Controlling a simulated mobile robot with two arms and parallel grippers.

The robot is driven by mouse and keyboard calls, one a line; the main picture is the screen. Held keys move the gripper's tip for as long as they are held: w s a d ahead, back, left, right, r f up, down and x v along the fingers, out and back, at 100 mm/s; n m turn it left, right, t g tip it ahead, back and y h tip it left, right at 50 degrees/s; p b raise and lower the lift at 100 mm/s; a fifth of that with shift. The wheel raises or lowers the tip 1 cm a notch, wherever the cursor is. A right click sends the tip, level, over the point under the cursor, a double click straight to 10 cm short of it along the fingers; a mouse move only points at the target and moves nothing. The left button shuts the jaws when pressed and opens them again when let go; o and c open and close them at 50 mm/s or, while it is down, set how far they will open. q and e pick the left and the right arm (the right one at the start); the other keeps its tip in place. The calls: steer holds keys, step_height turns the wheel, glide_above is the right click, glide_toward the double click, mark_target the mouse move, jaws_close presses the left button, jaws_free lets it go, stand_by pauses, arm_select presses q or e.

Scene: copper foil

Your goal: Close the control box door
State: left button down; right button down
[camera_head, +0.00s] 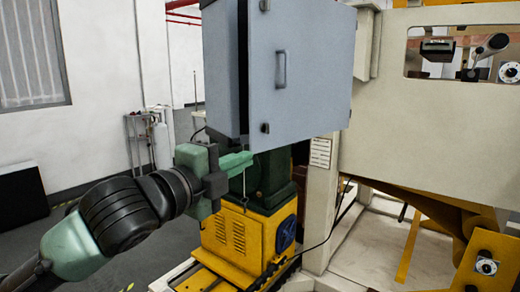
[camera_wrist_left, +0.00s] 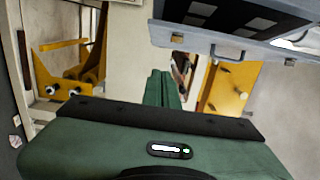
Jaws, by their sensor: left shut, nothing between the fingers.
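The grey-blue control box (camera_head: 225,75) is mounted high, in the middle of the head view. Its door (camera_head: 315,80) is the broad face with a handle (camera_head: 281,69), and a dark gap shows along its left edge. In the wrist view, a grey edge with latches (camera_wrist_left: 235,50) runs across the top right, beside a dark panel. My left gripper (camera_head: 238,161) is shut and empty, just below the box's lower edge. Its green fingers show in the wrist view (camera_wrist_left: 161,80). Contact with the box cannot be told.
A yellow and green machine (camera_head: 230,235) stands below the box. A beige machine frame (camera_head: 430,130) fills the right side, with a window opening in it. A white wall and a small stand (camera_head: 140,135) are at the back left. Grey floor lies at the left.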

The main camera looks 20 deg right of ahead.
mark_target(256, 144)
arm_select(q)
steer(key=w+d+p, duration=0.1)
steer(key=w+d, duration=0.1)
steer(key=w, duration=0.1)
steer(key=w+d+p, duration=0.2)
steer(key=w, duration=0.1)
steer(key=w+d+p, duration=0.2)
steer(key=w, duration=0.1)
steer(key=shift+w+r, duration=0.15)
steer(key=shift+w, duration=0.05)
steer(key=shift+w+a, duration=0.3)
steer(key=shift+w, duration=0.1)
steer(key=shift+d, duration=0.1)
